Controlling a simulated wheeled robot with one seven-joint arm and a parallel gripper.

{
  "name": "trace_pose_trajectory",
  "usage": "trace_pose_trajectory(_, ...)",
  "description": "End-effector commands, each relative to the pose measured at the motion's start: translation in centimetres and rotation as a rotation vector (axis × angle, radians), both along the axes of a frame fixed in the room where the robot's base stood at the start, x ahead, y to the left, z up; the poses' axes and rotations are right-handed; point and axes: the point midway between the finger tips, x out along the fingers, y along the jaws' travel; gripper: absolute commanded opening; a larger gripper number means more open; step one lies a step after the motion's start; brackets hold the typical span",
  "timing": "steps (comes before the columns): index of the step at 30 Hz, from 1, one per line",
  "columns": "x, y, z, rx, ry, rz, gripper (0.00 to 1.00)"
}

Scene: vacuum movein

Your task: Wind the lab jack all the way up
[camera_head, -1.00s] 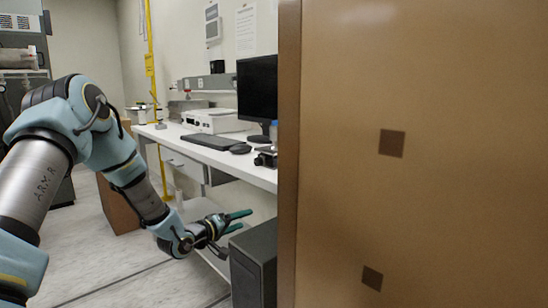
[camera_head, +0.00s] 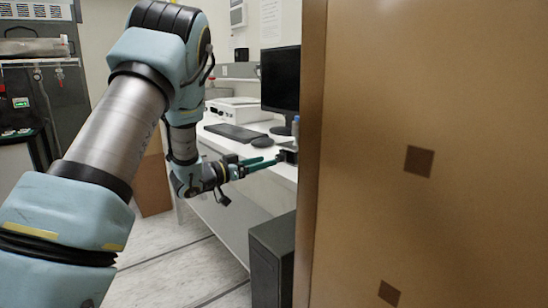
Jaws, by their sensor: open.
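My gripper (camera_head: 258,163) is open, with its teal fingers pointing right at about the height of the white bench top. Nothing shows between the fingers. A small dark object (camera_head: 289,155) sits at the bench's right visible end, close to the fingertips in the picture. It may be the lab jack, but it is too small and too hidden to tell. I cannot tell whether the fingers touch it. No knob or platform can be made out.
A large brown panel (camera_head: 440,90) with dark square patches fills the right side and hides the rest of the bench (camera_head: 205,140). A monitor (camera_head: 280,80), keyboard (camera_head: 233,132) and mouse (camera_head: 262,142) stand on it. A dark cabinet (camera_head: 272,262) stands below.

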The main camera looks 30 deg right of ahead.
Motion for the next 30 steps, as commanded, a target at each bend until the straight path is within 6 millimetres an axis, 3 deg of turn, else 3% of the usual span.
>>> trace_pose_trajectory(3,0.3,-2.1,0.1,0.001,0.001,-0.002,0.67)
trace_pose_trajectory(9,0.8,-4.0,0.1,0.000,0.001,0.001,0.67)
trace_pose_trajectory(20,0.9,-4.4,-0.1,0.000,0.002,0.002,0.67)
trace_pose_trajectory(30,0.9,-4.4,0.0,0.000,0.002,0.002,0.28)
